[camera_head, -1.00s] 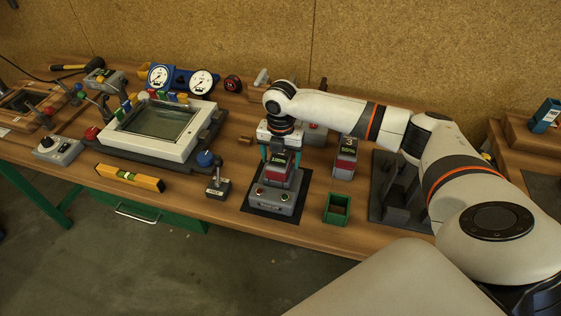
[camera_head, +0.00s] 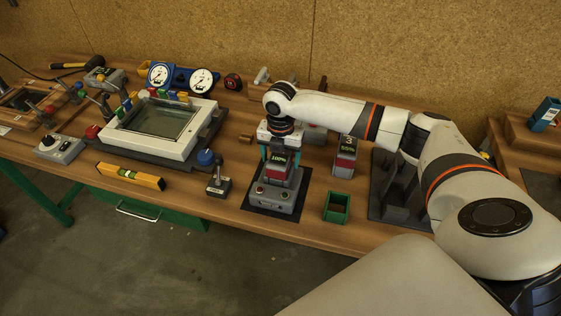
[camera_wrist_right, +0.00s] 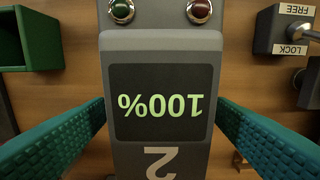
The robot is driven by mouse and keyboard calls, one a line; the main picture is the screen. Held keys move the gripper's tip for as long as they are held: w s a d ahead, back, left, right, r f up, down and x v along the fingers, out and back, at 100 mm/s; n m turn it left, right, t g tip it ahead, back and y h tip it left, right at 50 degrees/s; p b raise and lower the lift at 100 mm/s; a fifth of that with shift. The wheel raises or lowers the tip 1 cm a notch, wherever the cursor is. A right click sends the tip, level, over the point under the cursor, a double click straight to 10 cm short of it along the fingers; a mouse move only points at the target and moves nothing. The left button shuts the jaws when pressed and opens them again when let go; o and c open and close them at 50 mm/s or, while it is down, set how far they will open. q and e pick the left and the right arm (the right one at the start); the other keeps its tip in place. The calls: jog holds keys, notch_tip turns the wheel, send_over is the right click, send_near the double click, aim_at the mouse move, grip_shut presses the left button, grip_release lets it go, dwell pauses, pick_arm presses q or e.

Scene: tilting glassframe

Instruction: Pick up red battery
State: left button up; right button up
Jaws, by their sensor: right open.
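The red battery (camera_head: 277,174) stands in a grey charger (camera_head: 272,198) at the front of the bench. In the right wrist view its dark top screen (camera_wrist_right: 160,103) reads 100%, upside down, with a 2 below it. My right gripper (camera_head: 280,157) is over it, pointing down. Its teal fingers stand open, one on each side of the battery, with gaps visible in the wrist view. A second red and grey battery block (camera_head: 344,160) stands to the right of the charger. My left gripper is not in view.
A green open box (camera_head: 337,208) stands right of the charger, and a small lever switch (camera_head: 218,185) stands left. A yellow level (camera_head: 130,176) and a framed glass panel (camera_head: 160,125) lie further left. A dark stand (camera_head: 393,200) is beneath my right arm.

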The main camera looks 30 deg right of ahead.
jog(key=c, duration=1.1)
jog(key=shift+c, duration=0.2)
jog(key=shift+w+r+b, duration=0.1)
jog(key=shift+b, duration=0.3)
notch_tip(320, 180, up, 10)
jog(key=shift+r+b, duration=0.2)
jog(key=shift+b, duration=0.75)
jog(key=o, duration=0.6)
jog(key=shift+c, duration=0.2)
jog(key=c, duration=0.7)
jog(key=shift+o, duration=0.2)
jog(key=shift+r+p, duration=3)
jog(key=shift+p, duration=1.2)
